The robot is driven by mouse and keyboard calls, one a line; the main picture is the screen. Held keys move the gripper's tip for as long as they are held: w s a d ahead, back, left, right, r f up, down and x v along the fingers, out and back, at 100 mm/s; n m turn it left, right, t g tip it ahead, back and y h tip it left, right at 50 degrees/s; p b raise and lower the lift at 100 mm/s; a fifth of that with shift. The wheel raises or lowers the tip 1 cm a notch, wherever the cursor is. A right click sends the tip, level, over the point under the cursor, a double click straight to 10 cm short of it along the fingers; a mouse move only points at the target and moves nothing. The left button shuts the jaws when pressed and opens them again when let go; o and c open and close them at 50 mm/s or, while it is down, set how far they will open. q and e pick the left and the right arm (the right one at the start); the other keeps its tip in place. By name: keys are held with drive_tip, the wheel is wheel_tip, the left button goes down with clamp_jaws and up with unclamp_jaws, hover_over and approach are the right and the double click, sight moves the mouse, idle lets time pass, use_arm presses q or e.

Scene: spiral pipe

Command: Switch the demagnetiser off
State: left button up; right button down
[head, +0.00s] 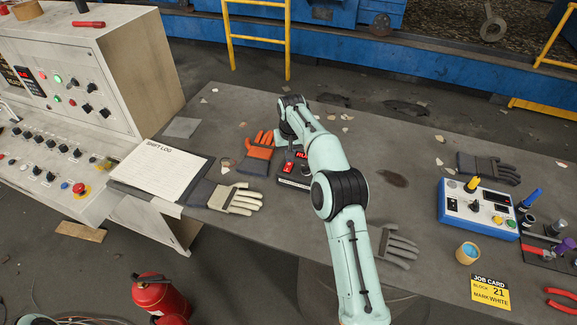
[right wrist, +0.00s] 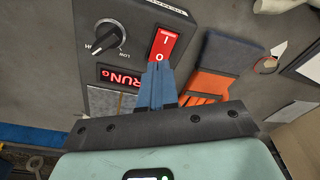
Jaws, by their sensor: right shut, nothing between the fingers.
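The demagnetiser (right wrist: 135,22) is a dark grey box on the bench. In the head view my right arm partly hides the demagnetiser (head: 285,183). My left gripper is not in view.
An orange-and-grey glove (head: 257,152) and a cream glove (head: 236,198) lie left of the demagnetiser, near the shift log (head: 160,168). Another glove (head: 397,246) lies right of my arm. A blue instrument box (head: 478,206) and a cup (head: 467,253) stand at the right.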

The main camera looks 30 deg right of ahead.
sight(290, 164)
drive_tip(key=shift+f, duration=0.9)
idle(0.8)
drive_tip(key=shift+w+r, duration=0.1)
drive_tip(key=shift+r, duration=3.4)
